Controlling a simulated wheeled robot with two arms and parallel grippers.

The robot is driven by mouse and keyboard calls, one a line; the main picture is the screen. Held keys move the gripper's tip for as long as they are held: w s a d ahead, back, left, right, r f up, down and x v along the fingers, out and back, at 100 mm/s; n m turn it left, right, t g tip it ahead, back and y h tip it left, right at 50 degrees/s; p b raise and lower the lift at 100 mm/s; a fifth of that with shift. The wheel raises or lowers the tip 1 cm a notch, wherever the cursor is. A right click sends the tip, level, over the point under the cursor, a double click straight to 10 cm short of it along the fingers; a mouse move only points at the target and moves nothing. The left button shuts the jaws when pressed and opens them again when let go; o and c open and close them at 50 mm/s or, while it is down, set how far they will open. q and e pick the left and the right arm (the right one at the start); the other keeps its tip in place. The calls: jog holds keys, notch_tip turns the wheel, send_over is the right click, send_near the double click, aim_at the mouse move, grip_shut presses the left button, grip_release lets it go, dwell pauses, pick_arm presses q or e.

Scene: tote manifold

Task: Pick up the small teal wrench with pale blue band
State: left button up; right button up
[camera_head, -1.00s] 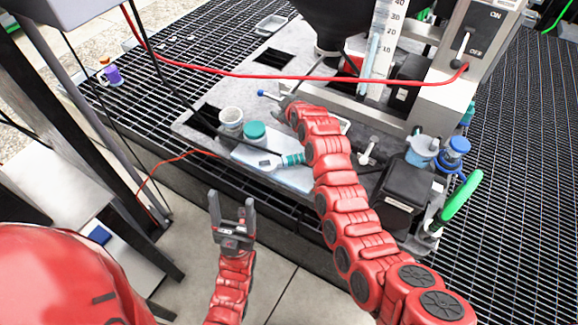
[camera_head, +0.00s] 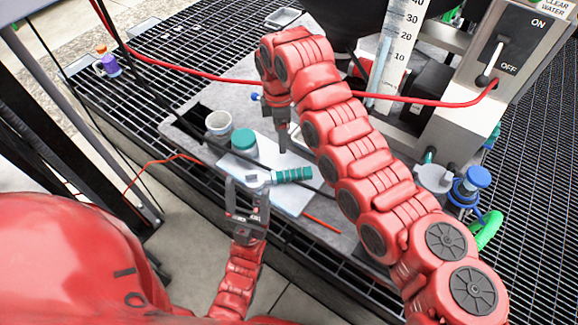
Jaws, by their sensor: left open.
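A tool with a ribbed teal handle (camera_head: 293,175) and a pale grey-blue head lies on a pale blue board (camera_head: 293,203) on the grey worktop. It is the nearest match to the teal wrench; I cannot make out a separate band. My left gripper (camera_head: 248,182) is open, fingers pointing up in the picture, around or just in front of the tool's pale head. I cannot tell whether they touch. My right gripper (camera_head: 283,146) points down above the far side of the board, behind the teal handle. Its finger opening is not clear.
A teal-lidded jar (camera_head: 243,142) and a white cup (camera_head: 218,124) stand left of the tool. A thin red rod (camera_head: 322,222) lies at the front. A red hose (camera_head: 215,77) crosses behind. The machine with a lever (camera_head: 490,62) stands at right.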

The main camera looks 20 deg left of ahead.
send_over(279, 174)
jog(key=f, duration=1)
jog(key=shift+d+f+p, duration=0.3)
jog(key=shift+d, duration=0.05)
jog(key=shift+a+f, duration=0.15)
jog(key=shift+f, duration=1.05)
notch_tip(279, 174, down, 4)
jog(key=shift+s+a+f+p, duration=0.1)
jog(key=shift+a+p, duration=0.05)
jog(key=shift+p, duration=0.15)
jog(key=shift+c, duration=0.3)
grip_shut()
